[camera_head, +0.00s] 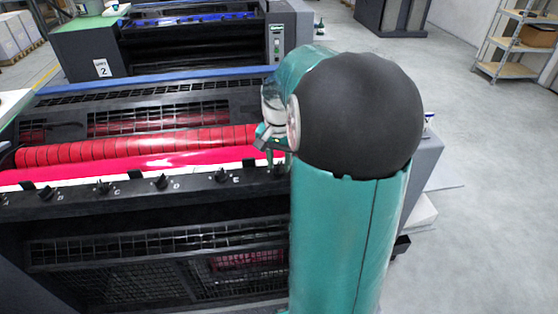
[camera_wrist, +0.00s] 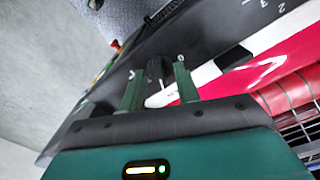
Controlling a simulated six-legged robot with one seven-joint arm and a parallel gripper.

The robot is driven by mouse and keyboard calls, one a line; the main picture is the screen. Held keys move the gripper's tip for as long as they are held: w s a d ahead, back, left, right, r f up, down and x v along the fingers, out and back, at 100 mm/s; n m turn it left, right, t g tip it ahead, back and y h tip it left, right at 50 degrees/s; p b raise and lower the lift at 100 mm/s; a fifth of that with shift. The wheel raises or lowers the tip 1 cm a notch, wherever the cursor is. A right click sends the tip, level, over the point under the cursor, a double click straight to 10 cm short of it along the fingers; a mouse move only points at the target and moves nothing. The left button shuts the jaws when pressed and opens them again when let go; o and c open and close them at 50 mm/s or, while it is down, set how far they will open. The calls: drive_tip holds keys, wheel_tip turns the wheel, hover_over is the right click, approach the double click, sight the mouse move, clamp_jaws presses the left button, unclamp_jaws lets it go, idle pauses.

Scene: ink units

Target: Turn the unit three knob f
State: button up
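The unit in front of me has a row of black knobs along its front rail, with letters B, C, D and E legible. Knob E (camera_head: 222,176) is clear of my arm. A further black knob (camera_head: 278,172) to its right, in knob F's place, is partly beside my arm. In the wrist view a black knob (camera_wrist: 155,68) stands between the two green fingers of my gripper (camera_wrist: 158,76). The fingers are apart, with a visible gap at each side of the knob.
A red roller (camera_head: 130,147) and a bright pink ink surface (camera_head: 120,167) lie just behind the knob rail. Black grilles (camera_head: 150,262) are below it. Another unit marked 2 (camera_head: 102,68) stands behind. Open grey floor (camera_head: 490,140) lies to the right, with shelves beyond.

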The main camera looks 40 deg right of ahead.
clamp_jaws()
drive_tip(key=shift+n, duration=0.3)
drive_tip(key=n, duration=1.9)
drive_tip(key=shift+n, duration=0.3)
idle(0.4)
